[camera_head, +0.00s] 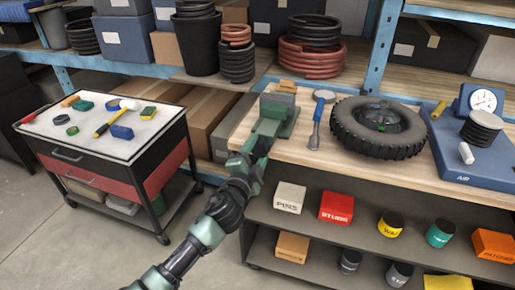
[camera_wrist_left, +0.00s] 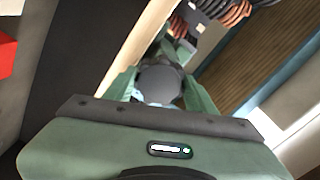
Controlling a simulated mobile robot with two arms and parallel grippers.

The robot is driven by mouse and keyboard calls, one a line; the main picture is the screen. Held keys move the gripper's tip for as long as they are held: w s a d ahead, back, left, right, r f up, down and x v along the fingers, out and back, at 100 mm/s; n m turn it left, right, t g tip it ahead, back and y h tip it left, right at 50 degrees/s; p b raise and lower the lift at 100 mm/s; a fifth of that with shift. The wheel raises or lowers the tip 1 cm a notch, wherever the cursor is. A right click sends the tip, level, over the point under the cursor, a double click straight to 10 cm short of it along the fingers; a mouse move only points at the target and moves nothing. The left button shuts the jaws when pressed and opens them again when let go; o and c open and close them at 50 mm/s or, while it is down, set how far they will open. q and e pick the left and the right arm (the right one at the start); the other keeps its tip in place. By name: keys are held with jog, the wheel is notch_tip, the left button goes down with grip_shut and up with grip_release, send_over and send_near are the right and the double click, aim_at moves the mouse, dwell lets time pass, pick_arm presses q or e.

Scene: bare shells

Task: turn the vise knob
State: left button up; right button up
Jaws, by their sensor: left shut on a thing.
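The green vise (camera_head: 276,110) sits at the left end of the wooden workbench, its front end pointing toward me. My left gripper (camera_head: 254,152) is at that front end, by the bench's left corner. In the left wrist view, a dark grey round knob (camera_wrist_left: 161,82) lies between the two green fingers of my left gripper (camera_wrist_left: 160,90), which is shut on it. In the head view the knob is hidden by the gripper. Part of the green vise body shows beyond the knob in the wrist view. My right gripper is not in view.
A blue-handled hammer (camera_head: 317,122) and a tire (camera_head: 378,127) lie on the bench right of the vise. Shelves below hold labelled boxes, such as a red one (camera_head: 336,208), and cans. A tool cart (camera_head: 105,150) stands left, with open floor before it.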

pick_arm(q)
jog(key=m+p, duration=0.1)
jog(key=m, duration=0.3)
jog(key=shift+m+p, duration=0.4)
jog(key=shift+m, duration=1.1)
jog(key=shift+f, duration=0.1)
jog(key=o, duration=1.3)
jog(key=v, duration=0.8)
